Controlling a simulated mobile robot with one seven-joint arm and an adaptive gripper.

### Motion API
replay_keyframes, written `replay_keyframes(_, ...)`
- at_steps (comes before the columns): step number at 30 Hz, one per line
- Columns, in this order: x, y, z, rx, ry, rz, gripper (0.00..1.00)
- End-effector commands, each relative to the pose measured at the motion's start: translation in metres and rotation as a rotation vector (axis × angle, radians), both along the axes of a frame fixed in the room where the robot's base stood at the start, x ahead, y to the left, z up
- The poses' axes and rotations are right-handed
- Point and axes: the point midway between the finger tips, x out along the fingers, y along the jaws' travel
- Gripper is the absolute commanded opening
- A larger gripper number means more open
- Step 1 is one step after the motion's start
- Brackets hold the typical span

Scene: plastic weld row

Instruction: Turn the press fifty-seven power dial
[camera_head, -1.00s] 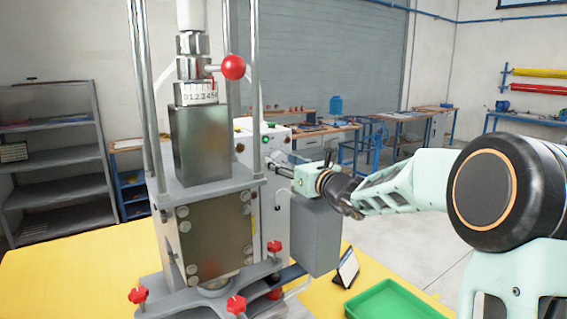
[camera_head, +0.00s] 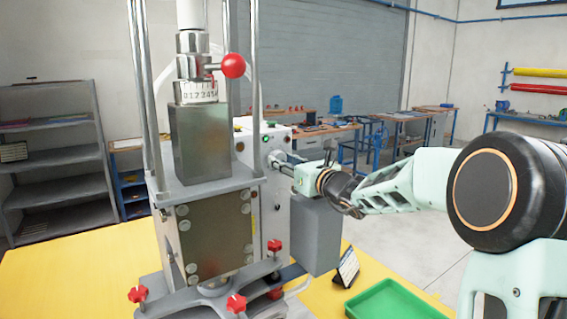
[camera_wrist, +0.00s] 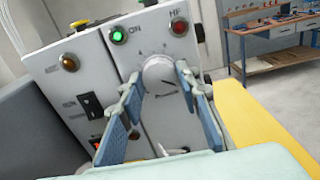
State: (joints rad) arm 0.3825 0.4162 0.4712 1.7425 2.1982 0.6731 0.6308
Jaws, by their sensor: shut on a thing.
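The power dial (camera_wrist: 160,73) is a round, pale knob on the front of a white control box (camera_wrist: 85,50), with small marks around it, seen in the wrist view. My gripper (camera_wrist: 160,88) has one blue-padded finger on each side of the dial and is shut on it. In the head view my gripper (camera_head: 286,168) reaches from the right to the box (camera_head: 266,142) behind the press. There the fingers partly hide the dial. The dial's exact setting is hard to read.
The large press (camera_head: 212,232) stands close left of my gripper, with a red ball handle (camera_head: 233,66). A lit green lamp (camera_wrist: 118,35) and a red button (camera_wrist: 179,27) sit above the dial. A green tray (camera_head: 386,301) lies on the yellow table.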

Motion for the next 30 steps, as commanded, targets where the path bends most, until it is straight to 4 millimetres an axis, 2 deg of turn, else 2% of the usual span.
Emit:
replay_keyframes(13, -0.0001, 0.0004, -0.0052, -0.095, -0.065, 0.000, 0.07)
replay_keyframes(30, 0.0001, 0.0000, -0.0056, -0.473, -0.320, 0.000, 0.07)
